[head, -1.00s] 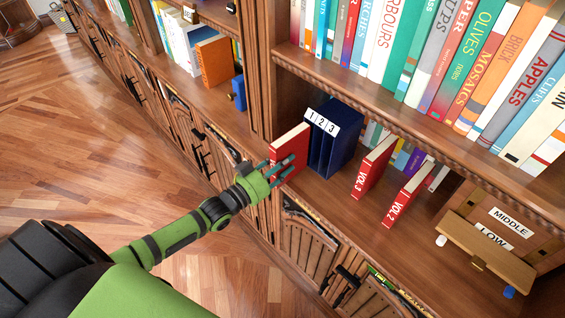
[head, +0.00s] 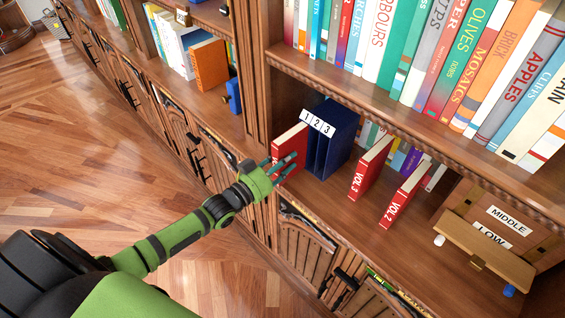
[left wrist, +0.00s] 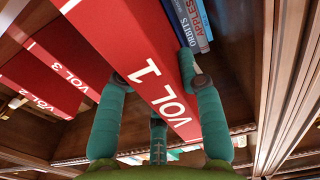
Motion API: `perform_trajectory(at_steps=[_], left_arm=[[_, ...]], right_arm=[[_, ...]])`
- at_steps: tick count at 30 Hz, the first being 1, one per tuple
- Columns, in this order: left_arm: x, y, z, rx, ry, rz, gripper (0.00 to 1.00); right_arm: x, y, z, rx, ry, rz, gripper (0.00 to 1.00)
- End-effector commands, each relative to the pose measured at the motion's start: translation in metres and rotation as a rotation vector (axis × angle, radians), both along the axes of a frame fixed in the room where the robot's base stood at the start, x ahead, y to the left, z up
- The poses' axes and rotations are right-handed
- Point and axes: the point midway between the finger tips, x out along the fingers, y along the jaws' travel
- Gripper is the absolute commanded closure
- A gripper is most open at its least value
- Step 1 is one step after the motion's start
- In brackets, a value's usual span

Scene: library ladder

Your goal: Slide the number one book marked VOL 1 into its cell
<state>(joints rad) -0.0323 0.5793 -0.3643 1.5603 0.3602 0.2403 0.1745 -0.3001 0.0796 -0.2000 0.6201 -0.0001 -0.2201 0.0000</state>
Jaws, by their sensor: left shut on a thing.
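My left gripper (head: 280,167) is shut on the red VOL 1 book (head: 291,147), with its fingers on either side of the spine. In the left wrist view the VOL 1 book (left wrist: 140,50) fills the space between the fingers. The dark blue holder (head: 340,136) stands on the shelf, with a white label (head: 317,123) reading 1, 2, 3 above its cells. The book is upright at the front of the holder's left side, by the 1 end. The book hides that cell's opening, so I cannot tell whether its far edge is inside. My right gripper is not in view.
Red books VOL 3 (head: 368,170) and VOL 2 (head: 402,196) stand on the shelf to the right of the holder. A wooden post (head: 255,80) rises on the left. The upper shelf board (head: 400,110) hangs above.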

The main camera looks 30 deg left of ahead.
Motion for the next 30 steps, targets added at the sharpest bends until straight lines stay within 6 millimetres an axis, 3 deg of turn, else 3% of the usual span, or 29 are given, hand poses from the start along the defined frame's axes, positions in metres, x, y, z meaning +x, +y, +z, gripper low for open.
perform_trajectory(at_steps=[30], left_arm=[[0.025, -0.009, 0.001, -0.001, -0.004, 0.000, 1.00]], right_arm=[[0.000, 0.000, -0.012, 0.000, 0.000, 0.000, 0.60]])
